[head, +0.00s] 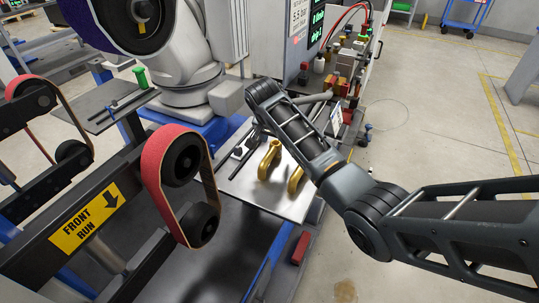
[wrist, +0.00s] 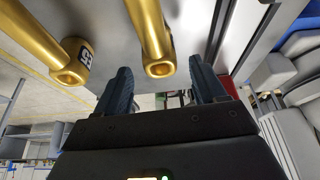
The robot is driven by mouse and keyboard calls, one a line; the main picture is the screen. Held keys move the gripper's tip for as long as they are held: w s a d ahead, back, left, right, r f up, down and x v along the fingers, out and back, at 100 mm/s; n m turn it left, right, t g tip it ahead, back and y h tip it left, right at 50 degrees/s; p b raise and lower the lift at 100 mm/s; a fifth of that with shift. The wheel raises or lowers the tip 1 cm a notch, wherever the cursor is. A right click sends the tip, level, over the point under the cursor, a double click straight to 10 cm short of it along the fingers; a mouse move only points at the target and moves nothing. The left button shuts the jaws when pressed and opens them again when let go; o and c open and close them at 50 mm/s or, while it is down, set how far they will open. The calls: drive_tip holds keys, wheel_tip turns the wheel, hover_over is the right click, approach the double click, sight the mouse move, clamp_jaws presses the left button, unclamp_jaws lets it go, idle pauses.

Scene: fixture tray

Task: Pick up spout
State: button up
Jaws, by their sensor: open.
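Two gold curved spouts show in the head view on a pale tray (head: 245,187): a left spout (head: 269,161) and a right spout (head: 295,181), the latter partly hidden behind my arm. In the wrist view, one gold spout (wrist: 148,35) reaches down from the top edge, its open end just beyond the gap between my fingers. Another spout (wrist: 35,45) with a dark printed label lies further left, outside the fingers. My gripper (wrist: 161,80) is open, its two dark blue fingers apart with nothing between them. I cannot clearly make out my gripper in the head view.
Sanding belts (head: 180,185) with a "FRONT RUN" sign (head: 85,222) stand left of the tray. A white robot arm (head: 190,50) stands behind it. A cabinet with valves and hoses (head: 340,65) is at the back right. Open floor lies to the right.

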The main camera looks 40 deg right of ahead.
drive_tip(key=shift+x, duration=1.9)
drive_tip(key=shift+a, duration=0.15)
drive_tip(key=shift+c, duration=0.4)
clamp_jaws()
